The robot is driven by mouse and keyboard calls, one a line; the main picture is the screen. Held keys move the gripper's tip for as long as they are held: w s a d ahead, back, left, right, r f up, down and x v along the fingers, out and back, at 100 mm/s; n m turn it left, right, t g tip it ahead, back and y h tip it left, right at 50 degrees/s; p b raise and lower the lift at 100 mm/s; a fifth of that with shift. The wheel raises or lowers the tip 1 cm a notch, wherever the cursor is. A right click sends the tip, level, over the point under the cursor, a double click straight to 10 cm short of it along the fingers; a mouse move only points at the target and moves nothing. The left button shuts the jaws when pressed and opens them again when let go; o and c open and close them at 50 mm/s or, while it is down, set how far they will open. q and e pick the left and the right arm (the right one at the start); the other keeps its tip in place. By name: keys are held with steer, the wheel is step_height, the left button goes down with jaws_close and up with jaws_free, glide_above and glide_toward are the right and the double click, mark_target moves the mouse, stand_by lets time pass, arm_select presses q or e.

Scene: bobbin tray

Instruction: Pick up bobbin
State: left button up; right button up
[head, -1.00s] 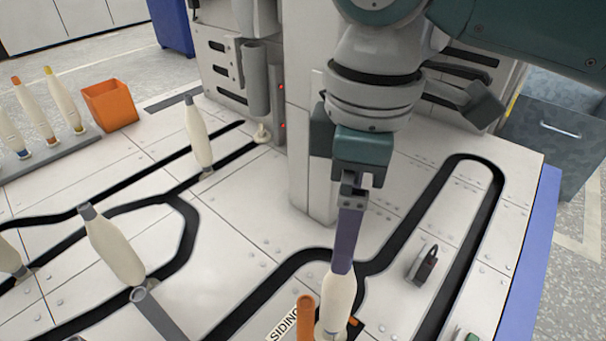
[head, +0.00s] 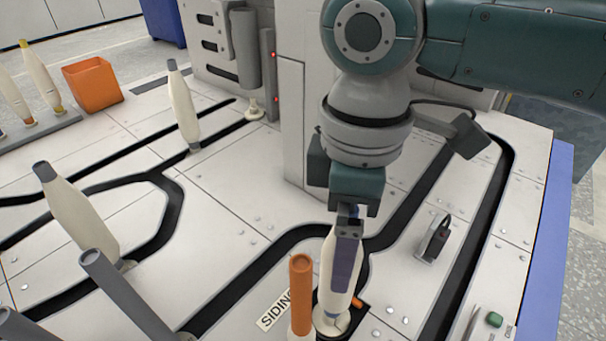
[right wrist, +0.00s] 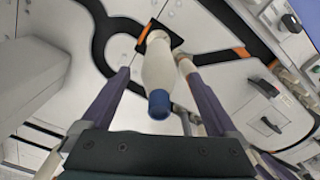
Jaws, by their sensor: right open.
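A cream bobbin (head: 326,272) stands upright on a small round base at the siding, bottom centre of the head view. It also shows in the right wrist view (right wrist: 158,68), with a blue tip pointing toward the camera. My right gripper (head: 346,280) is lowered over this bobbin, and one purple finger hides part of it. In the right wrist view my right gripper (right wrist: 155,78) is open, with one finger on each side of the bobbin and gaps visible. My left gripper is not in view.
An orange post (head: 301,295) stands close left of the bobbin. More bobbins stand at left, one grey-tipped (head: 78,215) and another further back (head: 184,110). An orange bin (head: 92,86) is at the back left. A small dark device (head: 436,242) sits to the right.

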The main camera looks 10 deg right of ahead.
steer(key=shift+w+r, duration=0.1)
steer(key=shift+c, duration=0.2)
steer(key=shift+c, duration=0.8)
jaws_close()
